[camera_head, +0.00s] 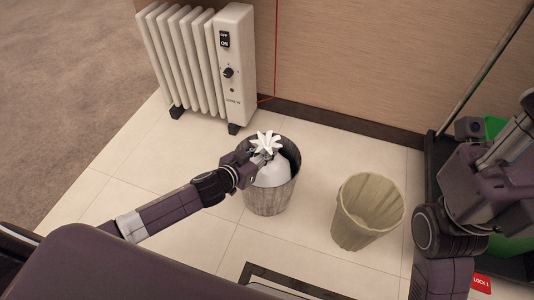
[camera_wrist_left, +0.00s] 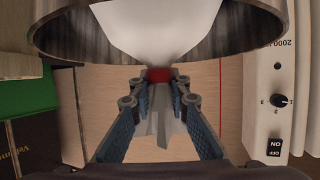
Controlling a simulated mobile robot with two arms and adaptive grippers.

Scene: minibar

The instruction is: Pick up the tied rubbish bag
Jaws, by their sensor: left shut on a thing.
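The white tied rubbish bag (camera_head: 272,173) sits in a round grey wood-patterned bin (camera_head: 268,203), with its gathered top standing above the rim. In the left wrist view, the white bag (camera_wrist_left: 155,35) narrows to a red tie at its neck. My left gripper (camera_head: 257,158) reaches over the bin from the left and is shut on the bag's neck. Its fingers also show in the left wrist view (camera_wrist_left: 159,84), one on each side of the neck, close to the red tie. The bag's lower part is hidden inside the bin.
A beige bin (camera_head: 352,232) stands to the right on the tiled floor. A white radiator (camera_head: 235,70) stands behind, by the wall. My right arm is at the right edge, near a green and black cart (camera_head: 497,125). Bare tiles lie left of the grey bin.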

